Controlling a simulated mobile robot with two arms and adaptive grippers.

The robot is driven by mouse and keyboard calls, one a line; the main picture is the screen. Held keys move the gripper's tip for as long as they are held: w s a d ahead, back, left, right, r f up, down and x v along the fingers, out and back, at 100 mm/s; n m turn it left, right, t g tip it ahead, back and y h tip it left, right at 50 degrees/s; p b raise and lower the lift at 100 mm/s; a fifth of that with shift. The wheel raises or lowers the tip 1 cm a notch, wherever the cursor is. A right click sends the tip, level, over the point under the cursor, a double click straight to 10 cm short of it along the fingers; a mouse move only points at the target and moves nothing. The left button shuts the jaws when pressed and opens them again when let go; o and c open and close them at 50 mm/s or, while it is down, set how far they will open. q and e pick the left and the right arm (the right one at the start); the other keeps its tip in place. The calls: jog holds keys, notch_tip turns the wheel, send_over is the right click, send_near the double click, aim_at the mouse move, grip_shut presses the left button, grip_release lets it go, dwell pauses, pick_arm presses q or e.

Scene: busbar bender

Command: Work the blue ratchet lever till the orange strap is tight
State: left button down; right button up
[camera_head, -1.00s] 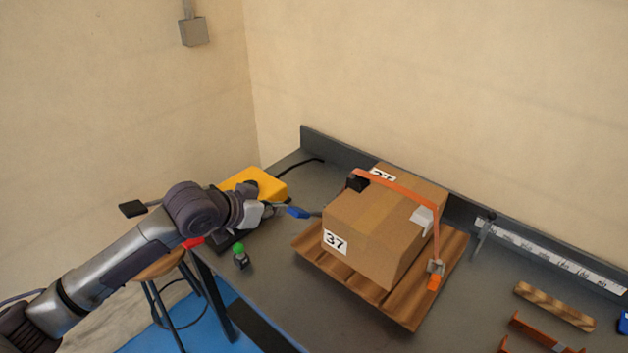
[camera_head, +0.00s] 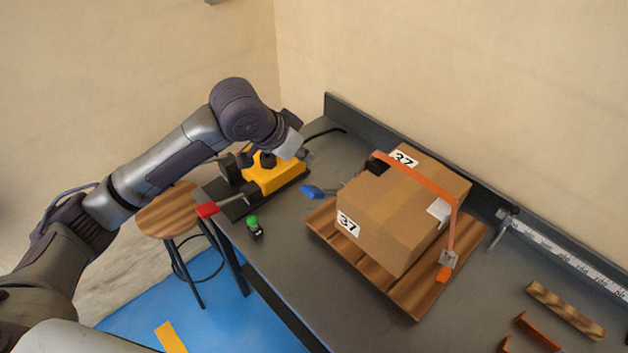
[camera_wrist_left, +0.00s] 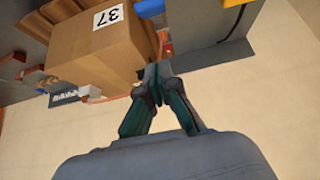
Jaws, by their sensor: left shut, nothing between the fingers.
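The blue ratchet lever (camera_head: 312,191) sticks out to the left from the ratchet beside the cardboard box, above the bench top. The orange strap (camera_head: 425,182) runs over the box (camera_head: 385,220) and down its right side to a buckle with an orange end. I cannot tell how tight it is. My left gripper (camera_head: 306,154) is above and behind the lever, apart from it, partly hidden by its own wrist. In the left wrist view its fingers (camera_wrist_left: 155,72) are together and empty, with the box (camera_wrist_left: 100,50) beyond them. My right gripper is out of view.
The box stands on a slatted wooden pallet (camera_head: 335,235). A yellow machine (camera_head: 275,175) with a red-tipped handle (camera_head: 207,210) stands left of the lever, near a green-topped item (camera_head: 253,224). A ruler rail (camera_head: 565,255) runs along the back right.

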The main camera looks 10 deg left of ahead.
pick_arm(q)
jog(key=p, duration=0.2)
send_over(313, 190)
jog(key=w+d, duration=0.2)
jog(key=f, duration=0.7)
jog(key=shift+w+a, duration=0.1)
jog(key=shift+a, duration=0.1)
jog(key=f, duration=0.1)
jog(key=s+a+f+p, duration=0.1)
jog(key=shift+s+f, duration=0.3)
jog(key=shift+s+a+f, duration=0.25)
jog(key=shift+f, duration=0.05)
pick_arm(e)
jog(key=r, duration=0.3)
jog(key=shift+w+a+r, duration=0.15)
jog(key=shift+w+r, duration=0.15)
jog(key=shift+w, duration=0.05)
pick_arm(q)
jog(key=shift+d+f, duration=0.1)
jog(key=shift+f, duration=0.1)
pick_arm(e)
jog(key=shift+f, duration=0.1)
